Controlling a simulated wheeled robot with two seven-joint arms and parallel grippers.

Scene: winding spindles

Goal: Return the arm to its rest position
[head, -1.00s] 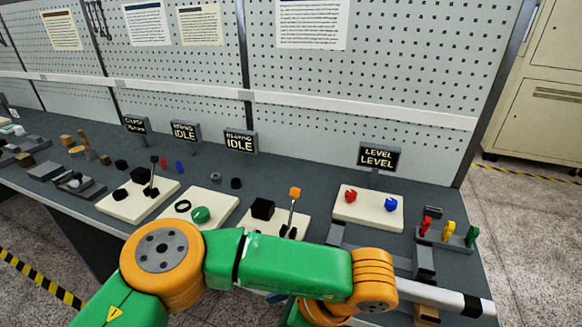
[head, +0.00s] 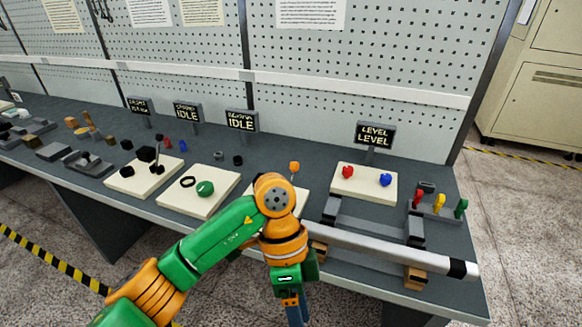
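My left arm comes in from the lower left, with green links and orange joints. Its forearm rises to an orange joint over the front of the bench, then bends down. My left gripper (head: 294,309) hangs low at the bottom edge, in front of the bench; its fingertips are too small and cropped to tell open from shut. A pale spindle (head: 385,248) with a dark band near its right end lies across supports at the bench's front right, apart from the gripper. Its left end is hidden behind my arm. My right gripper is not in view.
The grey bench (head: 232,175) carries cream panels with a green knob (head: 205,188), a red knob (head: 347,171) and a blue knob (head: 385,180). Red, yellow and green pegs stand at right. A sign reads LEVEL (head: 375,136). Floor in front is free.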

